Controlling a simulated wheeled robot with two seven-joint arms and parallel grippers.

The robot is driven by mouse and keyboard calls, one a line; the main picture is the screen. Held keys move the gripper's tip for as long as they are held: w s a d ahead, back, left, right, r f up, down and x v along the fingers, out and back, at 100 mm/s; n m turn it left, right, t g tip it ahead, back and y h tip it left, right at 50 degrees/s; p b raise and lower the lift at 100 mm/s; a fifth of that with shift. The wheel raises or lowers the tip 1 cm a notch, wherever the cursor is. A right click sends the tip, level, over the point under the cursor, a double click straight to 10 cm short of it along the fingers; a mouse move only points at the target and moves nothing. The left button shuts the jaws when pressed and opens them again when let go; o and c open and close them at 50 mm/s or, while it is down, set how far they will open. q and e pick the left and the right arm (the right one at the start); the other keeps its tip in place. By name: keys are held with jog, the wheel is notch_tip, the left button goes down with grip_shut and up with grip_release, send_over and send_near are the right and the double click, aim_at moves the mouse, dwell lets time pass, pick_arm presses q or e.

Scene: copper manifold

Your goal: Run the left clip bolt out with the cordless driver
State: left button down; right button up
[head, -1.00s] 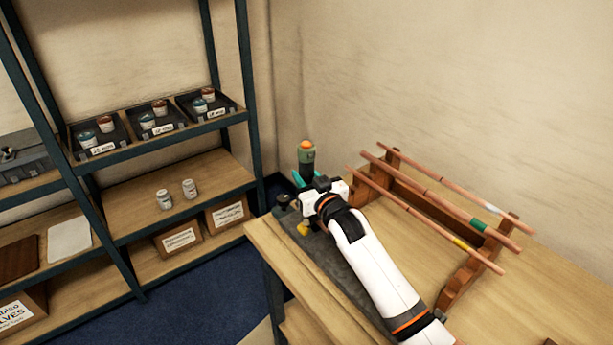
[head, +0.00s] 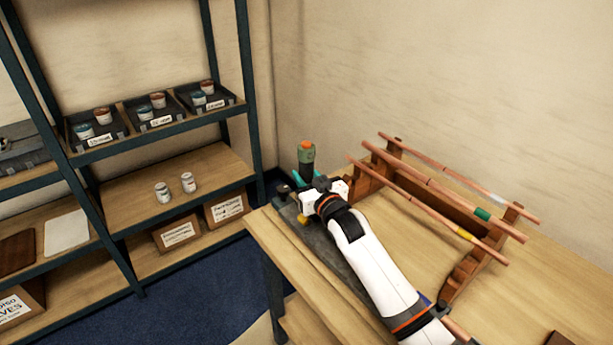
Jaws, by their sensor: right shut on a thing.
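The cordless driver (head: 307,154), dark with a green body and an orange end, stands upright near the back left corner of the wooden bench (head: 262,231). My right gripper (head: 306,180) is shut on it, with teal fingertips around its lower part. The left clip bolt cannot be made out; my gripper and arm cover that area. My left gripper is not in view.
A wooden rack (head: 463,276) carries several copper pipes (head: 440,185) right of my arm. A dark grey mat or plate (head: 337,262) lies under my forearm. Shelving (head: 190,134) with trays, jars and boxes stands left. Bench surface right of the rack is mostly clear.

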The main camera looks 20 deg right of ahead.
aim_at(310, 159)
jog(key=shift+s+f, duration=0.15)
jog(key=shift+f, duration=0.15)
dwell(1.1)
jog(key=shift+s+a+p, duration=0.1)
jog(key=shift+p, duration=0.4)
dwell(1.3)
jog(key=shift+r, duration=0.2)
jog(key=r+p, duration=0.2)
jog(key=shift+w+r+p, duration=0.2)
jog(key=shift+w+p, duration=0.05)
jog(key=shift+p, duration=0.05)
jog(key=shift+r+p, duration=1.55)
jog(key=shift+r, duration=0.45)
